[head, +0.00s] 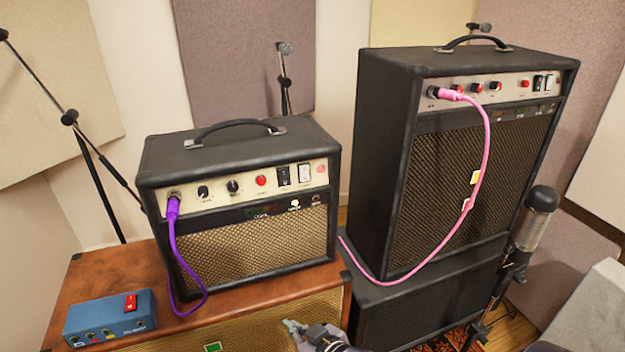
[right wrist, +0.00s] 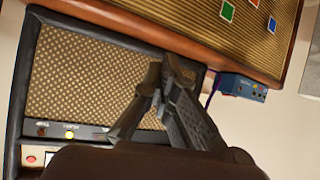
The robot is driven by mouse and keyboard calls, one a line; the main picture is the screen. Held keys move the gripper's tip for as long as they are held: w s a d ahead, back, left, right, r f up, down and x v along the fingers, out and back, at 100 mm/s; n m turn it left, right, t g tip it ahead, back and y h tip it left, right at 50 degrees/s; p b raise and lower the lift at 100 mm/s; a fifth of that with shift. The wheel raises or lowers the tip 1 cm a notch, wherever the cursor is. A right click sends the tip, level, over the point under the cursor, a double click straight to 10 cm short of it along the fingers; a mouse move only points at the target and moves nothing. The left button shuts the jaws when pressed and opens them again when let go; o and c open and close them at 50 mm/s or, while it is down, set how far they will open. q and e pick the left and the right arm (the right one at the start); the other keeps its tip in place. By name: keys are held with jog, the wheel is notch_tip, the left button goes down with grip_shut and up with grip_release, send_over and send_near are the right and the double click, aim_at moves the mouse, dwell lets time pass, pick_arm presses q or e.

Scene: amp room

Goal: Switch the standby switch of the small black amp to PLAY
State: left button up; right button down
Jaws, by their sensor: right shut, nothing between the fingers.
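The small black amp (head: 240,160) stands on a brown wooden cabinet at the left of the head view. Its cream panel has two knobs, a red light (head: 261,181), a black rocker switch (head: 283,176), a white rocker switch (head: 305,173) and a pink-red light (head: 320,169). The switch labels and positions are too small to read. My right gripper (head: 296,328) is shut and empty, low in front of the cabinet and apart from the switches. In the right wrist view its fingers (right wrist: 166,68) show before the amp's grille (right wrist: 85,75). My left gripper is out of view.
A purple cable (head: 172,245) hangs from the amp's left jack. A blue box (head: 110,318) sits on the wooden cabinet (head: 108,270). A taller black amp (head: 385,140) with a pink cable (head: 487,150) stands right. A microphone (head: 537,215) is at the far right.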

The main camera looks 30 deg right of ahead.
aim_at(305, 173)
jog(key=w+d+r+m+t+h, duration=0.1)
jog(key=w+d+r+t, duration=0.2)
jog(key=w+r+t, duration=0.15)
jog(key=w+d+r+t+h, duration=0.1)
jog(key=w+d+r+t, duration=0.2)
jog(key=r, duration=0.3)
jog(key=s+d+r+m+t+h, duration=0.3)
jog(key=d+r+t+h, duration=0.2)
jog(key=r, duration=0.3)
jog(key=shift+d+t, duration=0.45)
jog(key=shift+d, duration=0.2)
jog(key=shift+w+r, duration=0.1)
jog(key=x, duration=0.4)
jog(key=f+p+x, duration=0.1)
jog(key=x, duration=0.2)
jog(key=w+p+x, duration=0.1)
jog(key=x, duration=0.3)
jog(key=shift+w+d, duration=0.2)
jog(key=shift+w, duration=0.2)
jog(key=shift+w+d+f, duration=0.1)
jog(key=shift+w+d, duration=0.05)
jog(key=shift+w, duration=0.5)
